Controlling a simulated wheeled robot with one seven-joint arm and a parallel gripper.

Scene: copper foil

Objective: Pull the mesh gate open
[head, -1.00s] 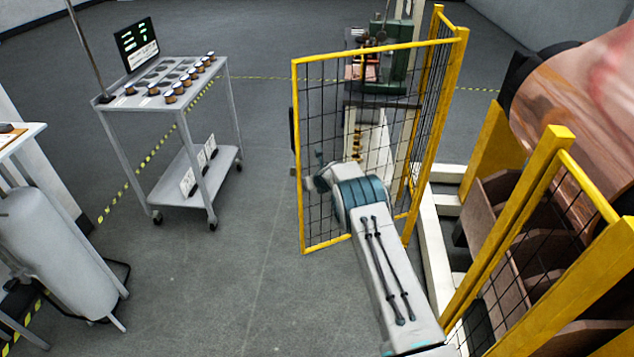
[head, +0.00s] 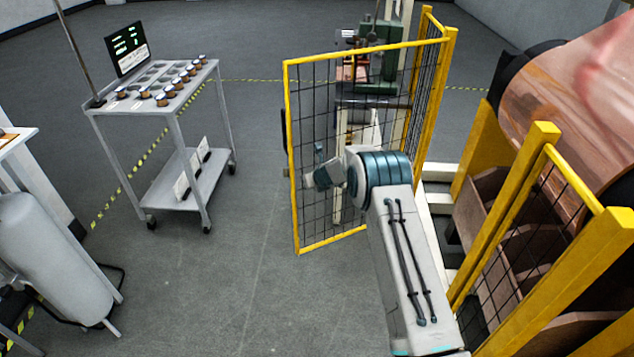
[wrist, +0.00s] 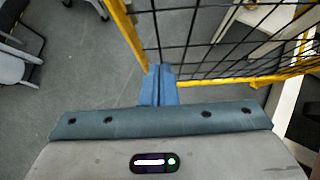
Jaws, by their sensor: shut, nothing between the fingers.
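The mesh gate (head: 292,165) has a yellow frame and dark wire mesh. It stands swung out at an angle from the yellow post (head: 432,110) on its right. A dark handle-like part (head: 284,130) shows at its free left upright. My gripper (head: 318,150) is in front of the mesh, a little right of that upright; its fingers are small in the head view. In the wrist view the blue fingers of my gripper (wrist: 158,72) are together and empty. They are close to the gate's lower corner (wrist: 146,62) in the picture; I cannot tell whether they touch it.
A grey cart (head: 165,105) with a screen and small jars stands left. A grey cylinder (head: 45,255) stands at the lower left. Yellow fence panels (head: 500,220) and a large copper roll (head: 570,105) are right. The floor (head: 235,280) between cart and gate is clear.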

